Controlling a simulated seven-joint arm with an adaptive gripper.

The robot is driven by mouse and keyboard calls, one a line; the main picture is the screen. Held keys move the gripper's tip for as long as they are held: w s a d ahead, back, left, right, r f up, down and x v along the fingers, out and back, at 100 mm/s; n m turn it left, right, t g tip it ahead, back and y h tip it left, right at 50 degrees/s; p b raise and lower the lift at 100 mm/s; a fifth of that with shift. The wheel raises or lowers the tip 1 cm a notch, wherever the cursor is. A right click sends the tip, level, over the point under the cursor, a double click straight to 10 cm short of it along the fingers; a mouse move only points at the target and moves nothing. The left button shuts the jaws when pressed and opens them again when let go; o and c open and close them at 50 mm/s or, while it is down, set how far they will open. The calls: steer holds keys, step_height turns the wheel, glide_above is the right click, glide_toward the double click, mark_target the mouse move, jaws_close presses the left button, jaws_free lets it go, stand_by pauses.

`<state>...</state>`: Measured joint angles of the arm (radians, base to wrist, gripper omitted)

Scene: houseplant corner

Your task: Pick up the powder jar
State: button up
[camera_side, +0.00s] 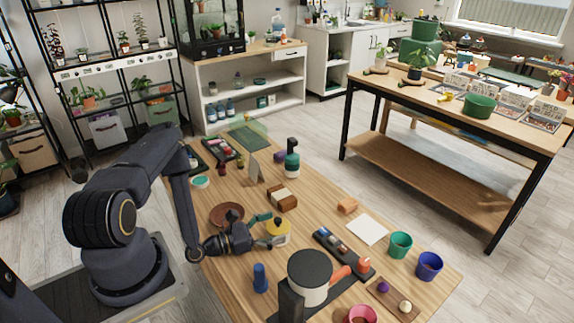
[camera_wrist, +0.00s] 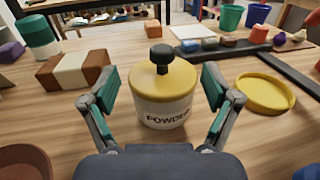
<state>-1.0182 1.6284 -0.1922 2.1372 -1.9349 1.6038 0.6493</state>
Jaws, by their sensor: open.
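The powder jar (camera_wrist: 163,95) stands upright on the wooden table, with a white body lettered "POWDER", a yellow lid and a dark knob on top. In the side view the jar (camera_side: 278,236) is at the middle of the table, partly hidden by my gripper. My gripper (camera_wrist: 164,90) is open, with one teal-padded finger to the left of the jar and one to the right. Gaps show between the fingers and the jar in the wrist view. My gripper (camera_side: 268,230) is low over the table in the side view.
A brown and cream block (camera_wrist: 75,70) lies behind left of the jar. A yellow dish (camera_wrist: 265,92) is close on the right, beside a dark rail. A brown saucer (camera_side: 228,214) is near my wrist. A blue bottle (camera_side: 260,277) and a large grey-topped cylinder (camera_side: 309,275) stand in front.

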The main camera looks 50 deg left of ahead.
mark_target(289, 223)
steer(key=x, duration=0.4)
steer(key=shift+d+f, duration=0.1)
steer(key=shift+d, duration=0.05)
steer(key=c, duration=1.4)
